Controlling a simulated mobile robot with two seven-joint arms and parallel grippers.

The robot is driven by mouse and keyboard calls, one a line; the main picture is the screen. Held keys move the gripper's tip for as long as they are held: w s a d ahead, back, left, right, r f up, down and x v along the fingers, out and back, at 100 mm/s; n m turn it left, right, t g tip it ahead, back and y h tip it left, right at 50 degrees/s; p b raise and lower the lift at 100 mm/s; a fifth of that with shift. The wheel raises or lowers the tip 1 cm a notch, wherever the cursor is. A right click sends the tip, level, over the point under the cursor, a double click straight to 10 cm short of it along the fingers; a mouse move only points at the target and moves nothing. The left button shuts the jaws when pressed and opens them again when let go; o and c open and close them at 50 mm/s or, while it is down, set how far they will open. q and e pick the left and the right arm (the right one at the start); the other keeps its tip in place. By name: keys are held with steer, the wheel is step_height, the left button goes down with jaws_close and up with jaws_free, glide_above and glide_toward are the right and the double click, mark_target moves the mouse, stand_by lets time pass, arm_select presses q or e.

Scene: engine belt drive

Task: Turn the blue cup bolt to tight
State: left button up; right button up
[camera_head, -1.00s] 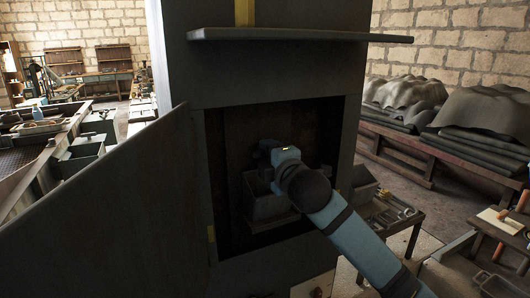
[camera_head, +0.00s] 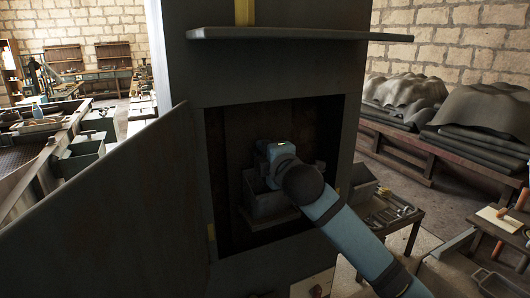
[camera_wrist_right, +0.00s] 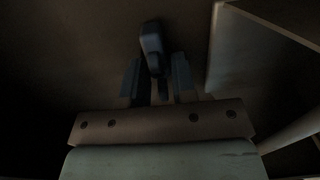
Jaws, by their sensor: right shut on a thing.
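In the right wrist view a small blue-grey knob-like thing (camera_wrist_right: 152,42), which looks like the blue cup bolt, stands out from a dark wall. My right gripper (camera_wrist_right: 157,78) has its two fingers on either side of its lower part and is shut on it. The picture is dark, so the bolt's turn and seating cannot be told. In the head view my right gripper (camera_head: 268,149) is inside the dark cabinet recess, mostly hidden by my own wrist, and the bolt cannot be made out there. My left gripper is not in view.
The recess (camera_head: 235,133) sits in a tall grey cabinet (camera_head: 275,75) with a shelf ledge (camera_head: 300,35) above. A grey open box (camera_head: 268,206) is in the recess below my wrist. An open door panel (camera_head: 110,215) stands at the left. A tool table (camera_head: 390,212) is at the right.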

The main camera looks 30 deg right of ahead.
steer(key=shift+r+m+p, duration=0.1)
steer(key=shift+m+p, duration=4.95)
steer(key=shift+m, duration=3.85)
steer(key=o, duration=0.9)
